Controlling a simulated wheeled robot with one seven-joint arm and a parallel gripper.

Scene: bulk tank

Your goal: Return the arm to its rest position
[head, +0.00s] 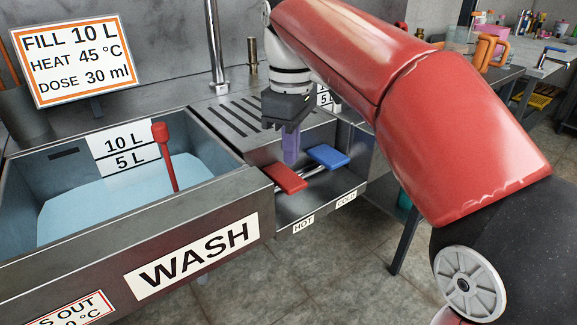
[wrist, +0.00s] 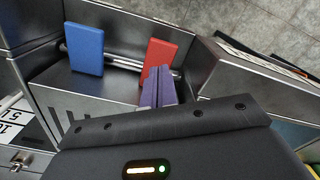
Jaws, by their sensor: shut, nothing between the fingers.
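My arm (head: 390,90) reaches from the right across the head view to the tap bay. My gripper (head: 291,160) points down there with its purple fingers together and empty. In the wrist view my gripper (wrist: 161,75) has its fingertips beside the lower part of the red lever; I cannot tell whether they touch it. The red lever (head: 286,177) is above the HOT label and the blue lever (head: 328,157) above the COLD label. The red lever (wrist: 159,54) and blue lever (wrist: 85,48) also show in the wrist view on a metal bar.
The WASH tank (head: 235,205) at the left holds pale blue liquid (head: 110,207) and a red-handled stick (head: 165,150). A sign (head: 72,60) reads 10 L, 45 °C, 30 ml. Side walls enclose the bay. Benches with bottles stand at the back right; open floor (head: 345,260) lies in front.

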